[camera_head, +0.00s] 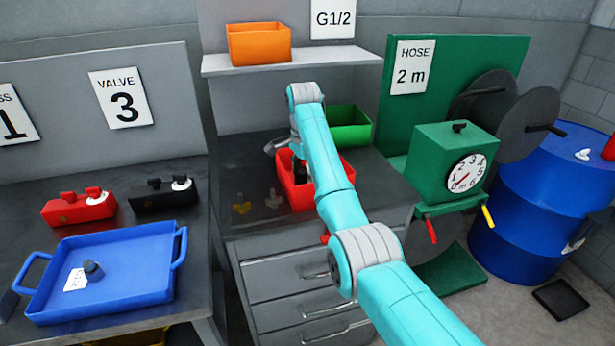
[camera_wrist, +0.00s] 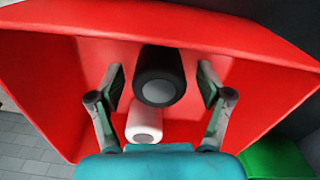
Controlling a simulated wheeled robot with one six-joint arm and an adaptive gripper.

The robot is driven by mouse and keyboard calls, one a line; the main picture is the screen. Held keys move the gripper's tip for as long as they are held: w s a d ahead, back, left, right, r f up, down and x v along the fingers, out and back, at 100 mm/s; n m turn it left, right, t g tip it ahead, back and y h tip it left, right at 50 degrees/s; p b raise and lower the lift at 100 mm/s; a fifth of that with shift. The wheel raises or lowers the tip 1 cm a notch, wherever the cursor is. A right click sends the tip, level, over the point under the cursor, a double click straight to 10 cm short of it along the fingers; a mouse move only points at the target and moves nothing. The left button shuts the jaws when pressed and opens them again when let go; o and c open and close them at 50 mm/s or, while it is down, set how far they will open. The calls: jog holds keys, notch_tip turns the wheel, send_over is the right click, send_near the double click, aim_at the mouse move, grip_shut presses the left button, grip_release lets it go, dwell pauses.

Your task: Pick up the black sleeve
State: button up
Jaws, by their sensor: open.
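The black sleeve (camera_wrist: 160,68) is a short black cylinder with a grey round end, inside the red bin (camera_wrist: 220,25) in the wrist view. My gripper (camera_wrist: 160,82) is open, with one finger to the left and one to the right of the black sleeve. Whether the fingers touch it I cannot tell; gaps show on both sides. A white sleeve (camera_wrist: 145,122) lies in the same bin, just below the black one in the picture. In the head view the red bin (camera_head: 339,164) sits on the dark bench, and my arm hides much of it.
A green bin (camera_head: 350,124) stands behind the red bin. An orange bin (camera_head: 258,43) is on the shelf (camera_head: 330,58) above. Brass and grey fittings (camera_head: 241,208) lie left of the red bin. A blue tray (camera_head: 130,265) is on the left bench. A green crimper (camera_head: 440,155) stands at right.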

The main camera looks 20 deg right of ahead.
jog(key=shift+f, duration=0.15)
jog(key=c, duration=1.3)
jog(key=shift+o, duration=0.2)
